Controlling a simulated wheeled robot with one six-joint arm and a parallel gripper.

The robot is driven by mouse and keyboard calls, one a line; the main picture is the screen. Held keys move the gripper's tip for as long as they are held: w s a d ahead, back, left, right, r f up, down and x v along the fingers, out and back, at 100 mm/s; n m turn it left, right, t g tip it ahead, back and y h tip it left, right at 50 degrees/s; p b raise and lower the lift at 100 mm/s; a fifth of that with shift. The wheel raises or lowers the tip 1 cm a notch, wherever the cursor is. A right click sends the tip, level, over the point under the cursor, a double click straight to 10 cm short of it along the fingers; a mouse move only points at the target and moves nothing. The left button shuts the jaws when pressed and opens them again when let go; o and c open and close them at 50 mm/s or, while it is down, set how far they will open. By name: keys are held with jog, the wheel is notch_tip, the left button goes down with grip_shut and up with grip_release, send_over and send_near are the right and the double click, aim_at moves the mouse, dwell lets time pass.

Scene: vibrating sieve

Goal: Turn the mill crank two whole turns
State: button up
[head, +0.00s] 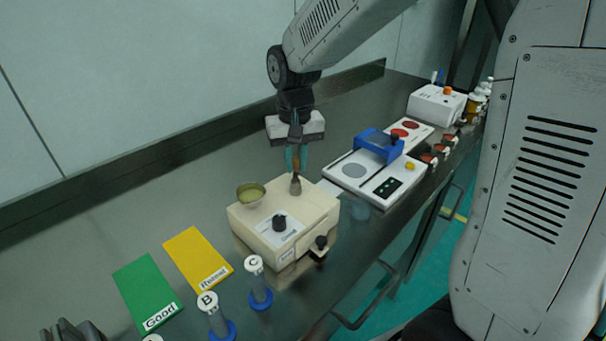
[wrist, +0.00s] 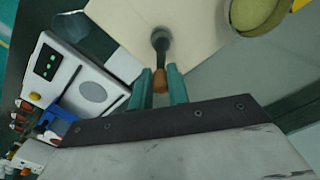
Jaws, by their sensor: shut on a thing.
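The mill is a cream box (head: 255,220) on the steel bench, also seen in the wrist view (wrist: 125,22). Its crank rises from the top, with a dark base end (wrist: 160,38) and a brown grip (wrist: 174,78). My gripper (head: 296,170) comes down from above onto the crank. In the wrist view its two teal fingers (wrist: 162,85) stand on either side of the brown grip and are shut on it. The fingers hide part of the grip. The head view shows the lower crank (head: 295,187) below the fingers.
A bowl (head: 251,193) with yellow-green contents sits on the mill's left side. Green (head: 146,290) and yellow (head: 197,260) cards and lettered vials (head: 259,283) lie left and in front. A white device (head: 360,172) stands close on the right.

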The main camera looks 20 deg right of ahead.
jog(key=shift+s+d+r, duration=0.1)
jog(key=shift+s+d, duration=0.3)
jog(key=shift+d, duration=0.35)
jog(key=shift+s+d, duration=0.4)
jog(key=shift+s, duration=0.5)
jog(key=shift+s, duration=0.4)
jog(key=shift+s+f, duration=0.2)
jog(key=shift+s, duration=0.35)
